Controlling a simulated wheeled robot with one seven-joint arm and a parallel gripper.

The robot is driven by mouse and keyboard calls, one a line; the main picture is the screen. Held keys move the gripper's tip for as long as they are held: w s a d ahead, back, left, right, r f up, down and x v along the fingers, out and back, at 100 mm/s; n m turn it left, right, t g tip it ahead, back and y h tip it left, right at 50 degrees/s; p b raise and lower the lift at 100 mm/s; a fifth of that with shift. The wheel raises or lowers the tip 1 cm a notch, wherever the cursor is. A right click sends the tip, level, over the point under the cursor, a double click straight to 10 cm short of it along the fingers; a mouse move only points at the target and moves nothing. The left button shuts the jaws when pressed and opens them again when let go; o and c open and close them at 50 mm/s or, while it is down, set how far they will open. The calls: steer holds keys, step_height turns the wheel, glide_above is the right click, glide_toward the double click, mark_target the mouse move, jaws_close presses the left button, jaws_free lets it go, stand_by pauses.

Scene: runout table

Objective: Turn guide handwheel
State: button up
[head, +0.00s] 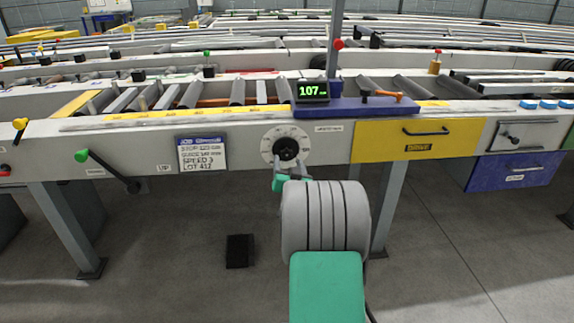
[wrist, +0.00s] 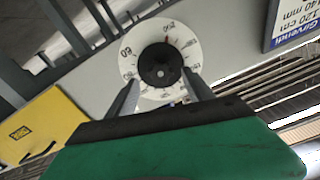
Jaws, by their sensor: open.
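The guide handwheel (head: 286,149) is a dark round knob on a white numbered dial on the front panel of the table. In the wrist view the knob (wrist: 160,64) is near the top centre, with the white dial (wrist: 182,40) around it. My gripper (head: 291,180) is just below and in front of the knob in the head view. In the wrist view my open gripper (wrist: 161,82) has one fingertip at each side of the knob's lower part. I see no clear contact, and I cannot tell the depth gap.
A green display (head: 312,91) reading 107 stands above the dial. A job card (head: 202,153) is left of it, and a green-knobbed lever (head: 108,170) further left. A yellow drawer (head: 418,140) and a blue drawer (head: 513,171) are to the right. Floor below is mostly clear.

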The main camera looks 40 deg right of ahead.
mark_target(287, 156)
steer(key=x, duration=0.4)
steer(key=shift+w+b, duration=0.1)
steer(key=shift+b, duration=0.25)
jaws_close()
